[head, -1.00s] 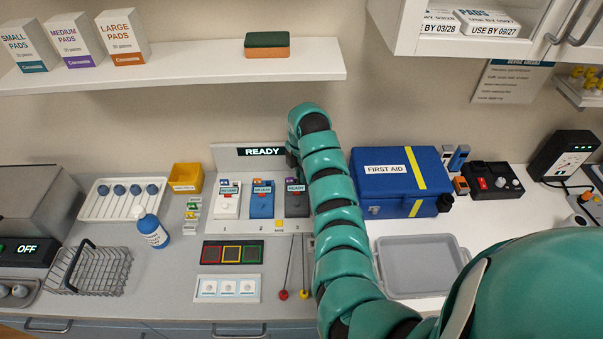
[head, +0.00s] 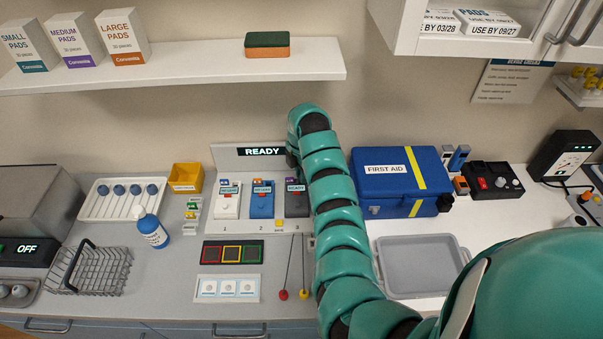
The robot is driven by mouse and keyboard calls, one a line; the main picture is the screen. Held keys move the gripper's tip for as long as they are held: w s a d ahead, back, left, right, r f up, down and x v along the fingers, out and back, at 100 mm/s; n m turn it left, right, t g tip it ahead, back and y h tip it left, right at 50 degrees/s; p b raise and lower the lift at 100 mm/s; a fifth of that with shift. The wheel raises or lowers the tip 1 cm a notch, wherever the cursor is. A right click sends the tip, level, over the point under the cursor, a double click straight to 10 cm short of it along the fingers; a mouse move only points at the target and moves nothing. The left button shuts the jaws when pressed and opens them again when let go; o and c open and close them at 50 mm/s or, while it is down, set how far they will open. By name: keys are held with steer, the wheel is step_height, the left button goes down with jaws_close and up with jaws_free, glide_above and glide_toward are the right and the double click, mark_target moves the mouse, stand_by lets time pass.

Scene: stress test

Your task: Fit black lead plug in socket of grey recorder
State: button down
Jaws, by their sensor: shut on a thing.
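The grey recorder (head: 295,204) stands in bay 3 of a pale station, right of a white recorder (head: 227,207) and a blue one (head: 262,206). Its label seems to read READY, and a small purple part shows at its top. My arm covers its right side. My gripper (head: 292,157) is a small dark shape at the arm's end, just above and behind the grey recorder's top. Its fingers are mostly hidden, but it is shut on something. The black lead plug and the socket cannot be made out, so I cannot tell whether they touch.
The station's back panel (head: 228,158) carries a lit READY sign. A blue first aid box (head: 388,183) stands close to my arm's right, with an empty grey tray (head: 462,256) in front. Two thin rods with red and yellow ends (head: 304,294) lie left of my arm. A shelf (head: 190,70) hangs above.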

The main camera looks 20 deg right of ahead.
steer(key=c, duration=1.7)
jaws_free()
steer(key=shift+r, duration=0.15)
steer(key=shift+r, duration=0.85)
steer(key=shift+r+p, duration=1)
steer(key=shift+p, duration=0.1)
